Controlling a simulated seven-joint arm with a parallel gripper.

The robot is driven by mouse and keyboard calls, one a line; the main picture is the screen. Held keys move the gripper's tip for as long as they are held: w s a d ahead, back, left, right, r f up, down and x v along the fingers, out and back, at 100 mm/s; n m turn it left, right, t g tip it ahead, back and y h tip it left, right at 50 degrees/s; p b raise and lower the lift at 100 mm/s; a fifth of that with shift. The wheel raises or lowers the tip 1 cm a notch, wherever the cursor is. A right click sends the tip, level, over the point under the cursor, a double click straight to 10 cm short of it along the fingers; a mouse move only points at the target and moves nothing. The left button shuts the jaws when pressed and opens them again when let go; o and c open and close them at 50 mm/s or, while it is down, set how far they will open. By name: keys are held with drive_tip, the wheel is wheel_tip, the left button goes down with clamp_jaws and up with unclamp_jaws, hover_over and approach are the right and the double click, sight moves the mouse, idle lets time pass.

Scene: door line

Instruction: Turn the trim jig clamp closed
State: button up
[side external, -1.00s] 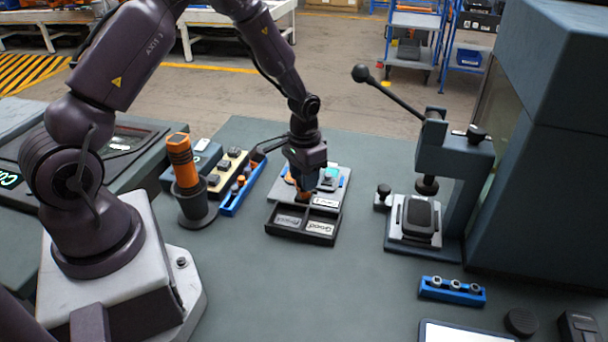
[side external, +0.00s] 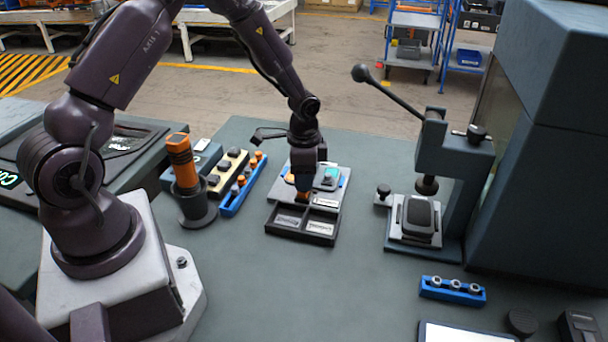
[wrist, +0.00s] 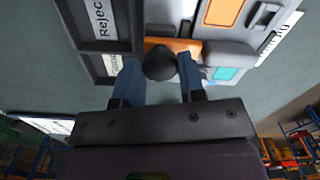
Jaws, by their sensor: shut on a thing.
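The trim jig (side external: 338,190) is a light plate behind the black tray. Its clamp has an orange lever (wrist: 185,45) with a dark round knob (wrist: 160,63). A bit of orange also shows below my gripper in the side view. My gripper (side external: 304,187) points down over the left part of the jig. In the wrist view, its two blue fingers (wrist: 160,75) stand on either side of the knob and are shut on it. A grey device with a teal screen (side external: 328,178) sits on the jig, right of my gripper. The lever's far end is partly hidden.
The black tray (side external: 272,224), with labelled compartments, lies in front of the jig. A blue parts rack (side external: 232,205) and an orange tool (side external: 181,158) in a holder stand left. A lever press (side external: 460,155) stands right. The bench between tray and press is clear.

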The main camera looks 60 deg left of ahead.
idle(0.4)
drive_tip(key=o, duration=0.9)
drive_tip(key=shift+o, duration=0.2)
wheel_tip(320, 180, up, 13)
